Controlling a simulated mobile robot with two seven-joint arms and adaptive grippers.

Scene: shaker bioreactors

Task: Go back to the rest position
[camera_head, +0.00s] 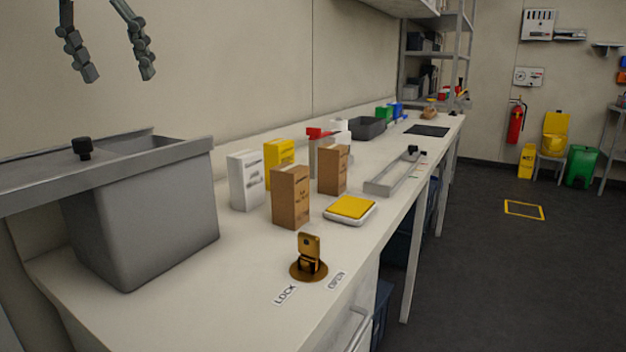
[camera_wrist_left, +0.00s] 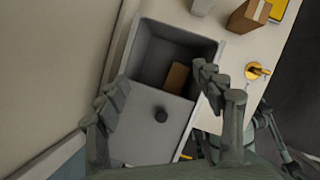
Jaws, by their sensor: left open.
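My left gripper (camera_head: 117,76) hangs at the upper left of the head view, open and empty, above the grey bin (camera_head: 150,220). In the left wrist view its two fingers (camera_wrist_left: 160,88) stand wide apart with nothing between them. The bin also shows there from above (camera_wrist_left: 150,65), partly covered by a grey lid (camera_wrist_left: 140,135) with a black knob (camera_wrist_left: 160,115). A brown box (camera_wrist_left: 177,77) lies inside the bin's uncovered part.
On the bench stand a white box (camera_head: 246,180), a yellow box (camera_head: 279,152) and brown boxes (camera_head: 290,197). A yellow-topped scale (camera_head: 350,209), a brass latch (camera_head: 309,258) and a grey rail tray (camera_head: 395,175) lie nearer the front edge. The floor at right is mostly clear.

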